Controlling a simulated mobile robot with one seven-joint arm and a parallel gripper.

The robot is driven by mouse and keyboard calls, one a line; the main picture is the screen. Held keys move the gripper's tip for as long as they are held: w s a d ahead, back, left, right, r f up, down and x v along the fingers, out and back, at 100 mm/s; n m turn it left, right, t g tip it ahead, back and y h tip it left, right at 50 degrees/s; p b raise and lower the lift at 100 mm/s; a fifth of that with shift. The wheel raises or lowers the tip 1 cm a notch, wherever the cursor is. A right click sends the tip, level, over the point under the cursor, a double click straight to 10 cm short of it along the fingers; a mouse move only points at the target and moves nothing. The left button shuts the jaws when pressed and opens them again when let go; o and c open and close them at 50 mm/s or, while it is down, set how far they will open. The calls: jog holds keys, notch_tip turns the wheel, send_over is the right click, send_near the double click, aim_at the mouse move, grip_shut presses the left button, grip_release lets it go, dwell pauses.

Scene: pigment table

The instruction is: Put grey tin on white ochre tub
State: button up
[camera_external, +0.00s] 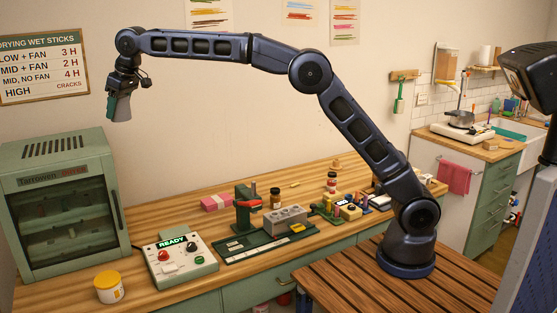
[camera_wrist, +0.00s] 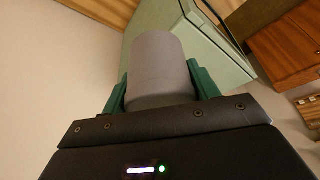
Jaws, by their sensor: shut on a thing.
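The grey tin (camera_wrist: 160,62) is a plain cylinder held between the two green fingers of my gripper (camera_wrist: 160,88) in the wrist view. In the external view my gripper (camera_external: 117,108) hangs high at the upper left, with the tin well above the table and in front of the wall. The white ochre tub (camera_external: 109,292), white with a yellow-ochre lid, stands upright on the table at the front left. My gripper is far above the tub and apart from it. The tub cannot be made out in the wrist view.
A green drying cabinet (camera_external: 60,205) stands behind the tub at the left. A control box (camera_external: 180,264) reading READY is to the tub's right. A green press (camera_external: 245,208), a grey block (camera_external: 286,219) and small jars stand farther right. The tub's lid is clear.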

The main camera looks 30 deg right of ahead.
jog(key=s+a+n, duration=0.1)
jog(key=s+a, duration=0.6)
jog(key=s, duration=0.4)
jog(key=s+a+n, duration=0.2)
jog(key=s+a, duration=0.6)
jog(key=s, duration=0.3)
send_near(99, 278)
jog(key=shift+g+y, duration=0.3)
jog(key=shift+g, duration=0.1)
jog(key=x, duration=0.5)
jog(key=shift+w+d, duration=0.2)
jog(key=shift+w, duration=0.05)
jog(key=shift+f, duration=0.1)
jog(key=o, duration=1.1)
jog(key=shift+c, duration=0.2)
jog(key=v, duration=1.2)
